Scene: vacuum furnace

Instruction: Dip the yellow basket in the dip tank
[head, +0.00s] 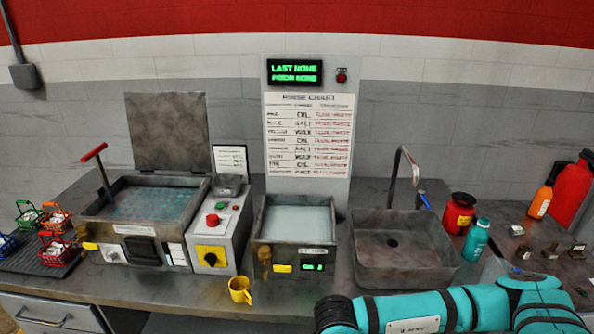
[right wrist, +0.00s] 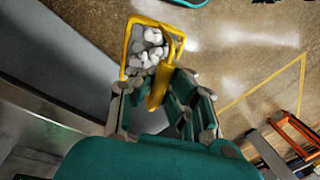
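The yellow basket (right wrist: 128,48), filled with grey-white lumps, shows in the right wrist view. My right gripper (right wrist: 160,92) is shut on its yellow handle, and the basket hangs beside the counter with floor behind it. In the head view my right arm comes in at the lower right, but its gripper and the basket are out of frame. A tank (head: 90,214) with bluish liquid and a raised lid (head: 168,131) stands at left. A second tank (head: 262,232) with pale liquid stands in the middle; no readable label says which is the dip tank. My left gripper is not in view.
Several coloured baskets stand on a black mat (head: 22,262) at far left. A red-handled lever (head: 100,168), a control box (head: 214,235), a yellow mug (head: 240,290) and a sink (head: 400,262) line the counter. Bottles (head: 476,240) stand right of the sink. The display reads "LAST NONE, PRIOR NONE".

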